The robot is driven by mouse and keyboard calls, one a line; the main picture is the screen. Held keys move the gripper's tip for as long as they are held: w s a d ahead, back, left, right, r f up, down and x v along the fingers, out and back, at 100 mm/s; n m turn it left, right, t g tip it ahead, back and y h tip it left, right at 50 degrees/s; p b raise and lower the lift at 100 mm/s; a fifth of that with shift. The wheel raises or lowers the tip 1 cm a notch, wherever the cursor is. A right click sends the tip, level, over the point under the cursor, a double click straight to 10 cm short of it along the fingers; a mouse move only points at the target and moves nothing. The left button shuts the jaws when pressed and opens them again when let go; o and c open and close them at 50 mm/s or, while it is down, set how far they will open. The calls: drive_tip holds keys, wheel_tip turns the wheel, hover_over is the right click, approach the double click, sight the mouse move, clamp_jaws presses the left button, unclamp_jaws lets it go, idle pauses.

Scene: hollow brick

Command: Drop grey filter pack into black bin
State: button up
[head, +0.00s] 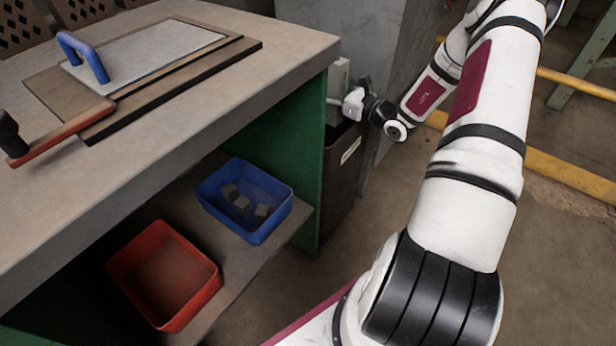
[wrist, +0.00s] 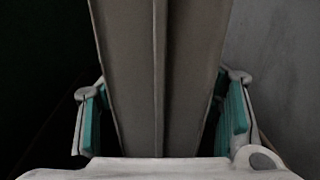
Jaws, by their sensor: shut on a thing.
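The grey filter pack (head: 338,82) is held upright by my gripper (head: 351,103) beside the workbench's far end. In the wrist view the pack (wrist: 185,75) fills the middle as a long grey piece with a ridge down its length, between the teal pads of my gripper (wrist: 162,115). The black bin (head: 340,185), dark with a pale label, stands on the floor against the bench's green end panel. The pack appears above the bin in the head view; its lower end and the bin's inside are largely hidden.
The workbench (head: 285,50) has a board with a blue-handled plate (head: 150,58) and a red lever on top. A blue tray (head: 262,232) with several small grey pieces and a red tray (head: 165,275) stand on its shelf. A grey pillar (head: 375,40) rises behind the bin.

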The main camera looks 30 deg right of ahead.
drive_tip(key=shift+f, duration=0.3)
drive_tip(key=o, duration=1.7)
drive_tip(key=shift+o, duration=1.1)
drive_tip(key=shift+f, duration=0.25)
drive_tip(key=v, duration=1.2)
drive_tip(key=shift+r, duration=0.1)
